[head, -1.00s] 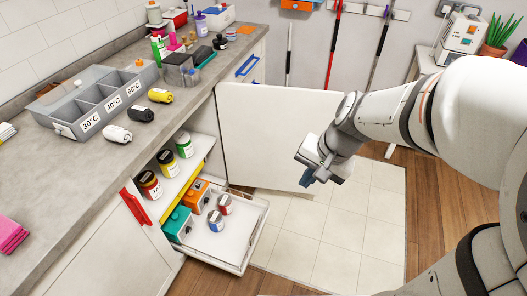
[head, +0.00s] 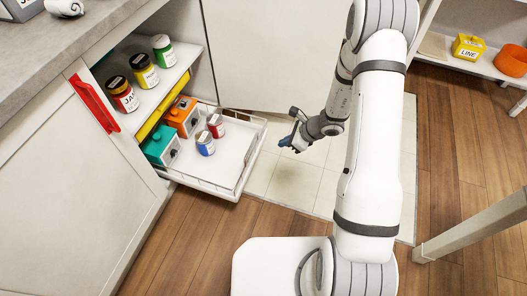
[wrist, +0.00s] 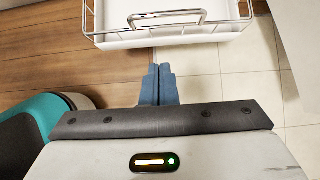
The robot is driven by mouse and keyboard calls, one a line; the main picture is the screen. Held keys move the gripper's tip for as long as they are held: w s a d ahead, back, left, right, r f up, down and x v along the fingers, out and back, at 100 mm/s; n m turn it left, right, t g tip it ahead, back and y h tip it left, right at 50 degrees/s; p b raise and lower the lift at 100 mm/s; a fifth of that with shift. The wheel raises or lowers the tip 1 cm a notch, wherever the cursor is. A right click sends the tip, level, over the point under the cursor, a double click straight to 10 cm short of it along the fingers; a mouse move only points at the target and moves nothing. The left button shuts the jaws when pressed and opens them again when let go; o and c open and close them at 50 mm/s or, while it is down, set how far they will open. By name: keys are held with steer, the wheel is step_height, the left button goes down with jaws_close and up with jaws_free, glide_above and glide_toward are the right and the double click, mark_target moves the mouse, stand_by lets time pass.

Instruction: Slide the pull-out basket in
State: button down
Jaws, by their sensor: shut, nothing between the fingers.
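The pull-out basket (head: 225,185) is a white tray with a wire rim, drawn out of the open cabinet under the counter. It holds an orange box (head: 183,115), a teal box (head: 161,147), a red-banded jar (head: 215,125) and a blue-banded jar (head: 205,144). In the wrist view the basket's front (wrist: 110,40) shows at the top, with a metal handle (wrist: 167,18) on it. My gripper (head: 291,143) is to the right of the basket, apart from it. Its blue fingers (wrist: 159,84) are together and empty, pointing toward the basket front.
The white cabinet door (head: 275,60) stands open behind the basket. A shelf above the basket holds jars (head: 162,47). A red handle (head: 95,103) is on the cabinet front. Pale tiles (head: 270,180) and wooden floor lie before the basket. A table leg (head: 470,228) stands at right.

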steer(key=a+r+b+x, duration=0.1)
steer(key=b+x, duration=0.3)
steer(key=x, duration=0.9)
steer(key=shift+w+a+r, duration=0.35)
steer(key=shift+w+a, duration=0.05)
